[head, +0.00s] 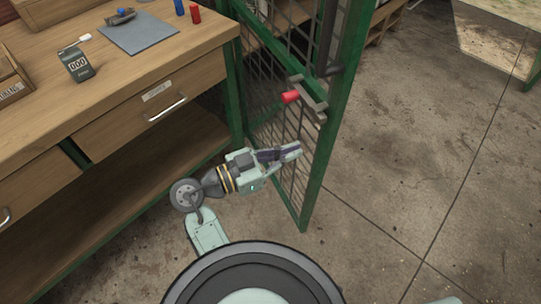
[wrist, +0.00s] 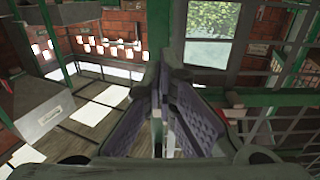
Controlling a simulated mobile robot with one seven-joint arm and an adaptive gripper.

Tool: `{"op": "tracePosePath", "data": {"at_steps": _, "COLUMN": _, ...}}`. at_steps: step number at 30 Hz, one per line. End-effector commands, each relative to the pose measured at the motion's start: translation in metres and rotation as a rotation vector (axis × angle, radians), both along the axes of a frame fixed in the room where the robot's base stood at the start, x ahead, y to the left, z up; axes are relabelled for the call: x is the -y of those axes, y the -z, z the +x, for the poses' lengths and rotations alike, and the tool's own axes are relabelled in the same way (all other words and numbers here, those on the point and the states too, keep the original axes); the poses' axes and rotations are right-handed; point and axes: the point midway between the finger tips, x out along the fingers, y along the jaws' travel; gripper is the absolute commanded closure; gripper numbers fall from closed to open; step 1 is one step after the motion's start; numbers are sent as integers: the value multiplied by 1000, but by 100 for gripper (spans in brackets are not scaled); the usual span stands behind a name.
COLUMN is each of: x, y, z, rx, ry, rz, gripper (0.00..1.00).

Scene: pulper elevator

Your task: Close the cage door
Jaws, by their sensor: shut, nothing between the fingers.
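The cage door (head: 334,120) is a green frame with dark mesh, standing ajar from the cage beside the workbench in the head view. A red-ended latch handle (head: 291,97) on a grey bracket sits on the door's frame. My gripper (head: 298,149) is shut and empty, below the latch and in front of the mesh in the head view. I cannot tell whether it touches the door. In the wrist view, the shut fingers (wrist: 158,105) point at a green upright, and a small red part (wrist: 234,113) shows to their right.
A wooden workbench (head: 150,50) with drawers stands on the left, close to my arm. A device reading 000 (head: 76,64), a grey mat (head: 138,33) and small red and blue cylinders lie on it. The concrete floor (head: 430,160) right of the door is clear.

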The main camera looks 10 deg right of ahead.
Motion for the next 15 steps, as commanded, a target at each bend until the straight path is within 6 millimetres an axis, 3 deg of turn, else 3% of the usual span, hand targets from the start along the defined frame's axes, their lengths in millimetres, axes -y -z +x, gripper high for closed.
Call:
{"op": "tracePosePath", "data": {"at_steps": 6, "x": 37, "y": -2, "z": 10, "rx": -2, "ry": 1, "rz": -1, "gripper": 100}}
{"op": "tracePosePath", "data": {"at_steps": 15, "x": 54, "y": 0, "z": 16, "rx": 0, "ry": -2, "rz": 0, "gripper": 100}}
